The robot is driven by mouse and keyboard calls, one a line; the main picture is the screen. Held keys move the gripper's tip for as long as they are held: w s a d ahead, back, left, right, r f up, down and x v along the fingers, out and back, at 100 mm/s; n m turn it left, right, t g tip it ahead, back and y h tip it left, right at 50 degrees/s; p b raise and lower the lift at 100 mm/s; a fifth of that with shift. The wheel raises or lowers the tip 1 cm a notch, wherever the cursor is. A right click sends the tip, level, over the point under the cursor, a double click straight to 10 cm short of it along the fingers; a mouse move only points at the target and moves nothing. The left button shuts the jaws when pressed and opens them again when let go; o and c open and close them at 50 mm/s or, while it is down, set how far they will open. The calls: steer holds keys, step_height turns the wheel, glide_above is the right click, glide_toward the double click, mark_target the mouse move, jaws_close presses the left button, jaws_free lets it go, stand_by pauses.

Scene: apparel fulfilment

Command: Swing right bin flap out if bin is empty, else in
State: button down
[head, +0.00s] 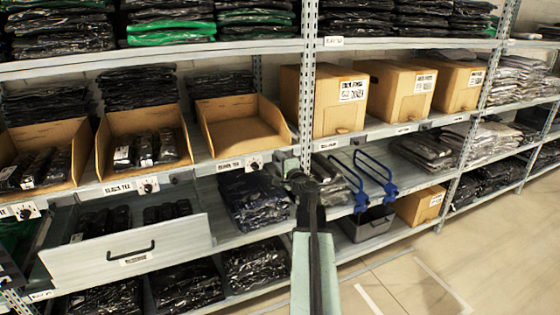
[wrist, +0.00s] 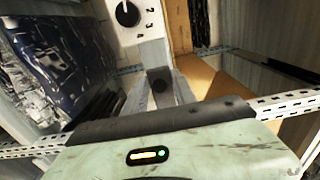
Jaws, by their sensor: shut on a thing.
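The right bin (head: 240,125) is an open cardboard bin on the middle shelf in the head view, and its visible floor is bare. My gripper (head: 294,170) is at the shelf's front edge, just right of this bin and its dial plate (head: 254,162). The gripper also shows in the wrist view (wrist: 160,84), below the numbered dial (wrist: 127,13). It is shut on a small piece at the shelf edge, apparently the right bin's flap. The jaws mostly hide this piece, and I cannot tell which way it is swung.
The middle bin (head: 146,150) and left bin (head: 40,160) hold black packages. A grey drawer (head: 125,250) sticks out below. Closed cartons (head: 340,100) stand right of an upright post (head: 307,80). Blue-handled frames (head: 375,180) are on the lower right. Floor at right is clear.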

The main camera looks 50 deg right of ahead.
stand_by(0.7)
steer(key=shift+d, duration=0.25)
steer(key=shift+a, duration=0.35)
